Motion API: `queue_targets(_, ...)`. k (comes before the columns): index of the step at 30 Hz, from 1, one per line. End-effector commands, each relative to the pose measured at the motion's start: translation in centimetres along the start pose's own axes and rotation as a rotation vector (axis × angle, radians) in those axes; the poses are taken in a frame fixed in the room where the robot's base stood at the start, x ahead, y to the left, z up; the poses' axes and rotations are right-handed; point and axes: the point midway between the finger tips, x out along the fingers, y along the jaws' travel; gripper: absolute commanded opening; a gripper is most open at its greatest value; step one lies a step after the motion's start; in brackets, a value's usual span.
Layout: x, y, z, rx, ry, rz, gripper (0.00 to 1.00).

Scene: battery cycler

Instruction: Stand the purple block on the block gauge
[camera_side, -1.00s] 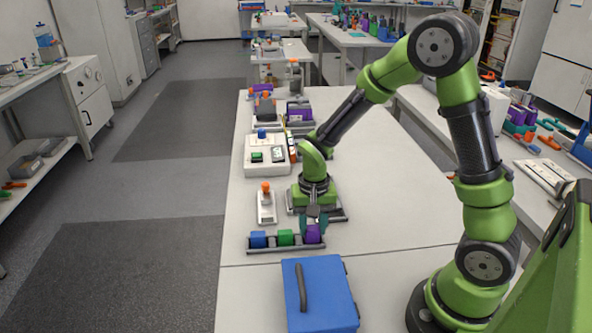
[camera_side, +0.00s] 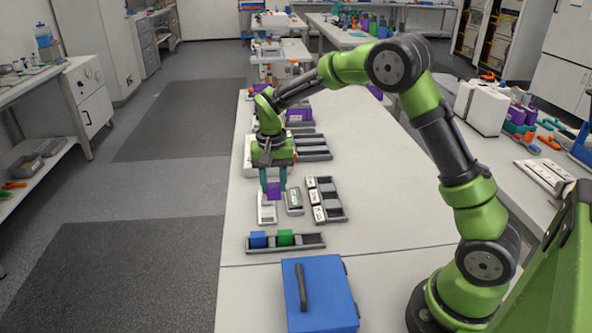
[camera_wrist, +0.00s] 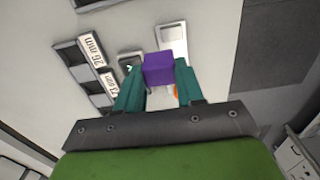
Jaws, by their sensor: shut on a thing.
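My gripper (camera_side: 273,178) has teal fingers pointing down and is shut on the purple block (camera_side: 275,190). In the wrist view the purple block (camera_wrist: 159,67) sits between the fingertips. The block is held in front of a slim white fixture (camera_side: 267,213), which looks like the block gauge. The gripper and block hide its upper part in the side view. In the wrist view the white fixture (camera_wrist: 172,38) shows beyond the block, with a bit of orange near the right finger. I cannot tell whether block and fixture touch.
A grey rack (camera_side: 313,241) holds a blue block (camera_side: 258,239) and a green block (camera_side: 285,237); its right end is empty. A small grey device (camera_side: 294,201) and a tray of labelled plates (camera_side: 330,208) lie to the right. A blue box (camera_side: 325,290) stands in front.

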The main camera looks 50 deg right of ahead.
Motion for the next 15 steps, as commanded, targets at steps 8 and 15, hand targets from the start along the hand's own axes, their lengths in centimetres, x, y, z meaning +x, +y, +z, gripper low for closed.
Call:
queue_targets(8,-1.1,-2.1,-1.9,-0.007,0.001,0.0,0.08)
queue_targets(15,0.3,-2.1,-1.8,-0.011,-0.001,0.002,0.08)
